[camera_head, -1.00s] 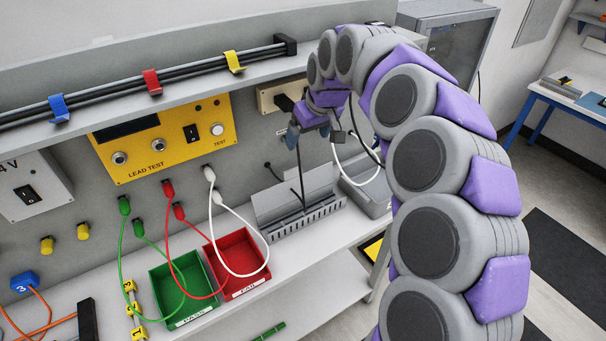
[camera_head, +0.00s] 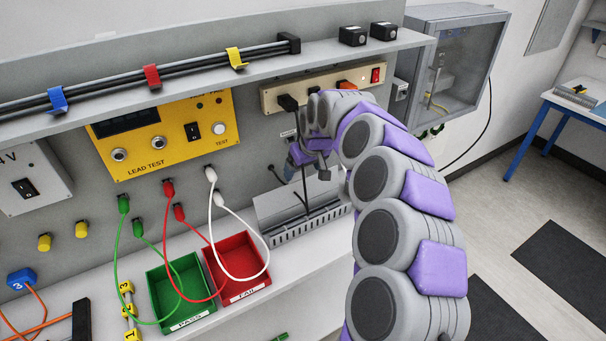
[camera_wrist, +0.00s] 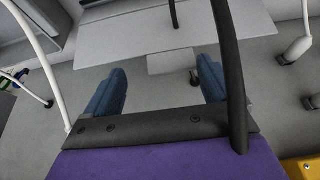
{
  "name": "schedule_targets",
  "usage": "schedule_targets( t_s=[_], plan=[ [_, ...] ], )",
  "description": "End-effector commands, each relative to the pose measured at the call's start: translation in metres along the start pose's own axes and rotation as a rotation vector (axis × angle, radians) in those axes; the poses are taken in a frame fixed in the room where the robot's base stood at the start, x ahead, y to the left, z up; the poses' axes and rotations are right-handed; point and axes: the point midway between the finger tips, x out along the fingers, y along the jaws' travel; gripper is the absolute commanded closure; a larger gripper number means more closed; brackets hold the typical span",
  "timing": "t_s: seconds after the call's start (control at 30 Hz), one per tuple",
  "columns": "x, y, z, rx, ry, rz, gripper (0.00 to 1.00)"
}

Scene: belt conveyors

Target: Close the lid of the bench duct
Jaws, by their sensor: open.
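The bench duct (camera_head: 308,228) is a grey slotted channel at the back of the bench, right of the red bin. Its grey lid (camera_head: 275,203) appears raised and tilted along the back; my gripper and arm partly hide its right end. A black cord runs down into the duct. My gripper (camera_head: 312,165) hangs above and just behind the lid, near the wall. In the wrist view my gripper (camera_wrist: 158,85) has its two blue fingers wide apart with nothing between them. A pale flat panel, probably the lid (camera_wrist: 130,35), lies beyond the fingertips. I cannot tell whether they touch.
A power strip (camera_head: 325,90) with plugs is on the wall above my gripper, under a shelf (camera_head: 200,90). A black cord (camera_wrist: 230,60) crosses close by my right finger in the wrist view. Green (camera_head: 180,295) and red (camera_head: 238,270) bins with looped leads stand left of the duct.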

Motion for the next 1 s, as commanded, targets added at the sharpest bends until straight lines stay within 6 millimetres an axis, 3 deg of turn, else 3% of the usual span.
schedule_targets(
  t_s=[0.2, 0.5, 1.0],
  plan=[
    [0.024, -0.006, -0.002, -0.004, -0.01, 0.001, 0.11],
    [0.02, 0.0, 0.001, -0.001, -0.004, -0.002, 0.12],
    [0.018, 0.001, 0.0, 0.0, -0.001, 0.001, 0.59]
  ],
)
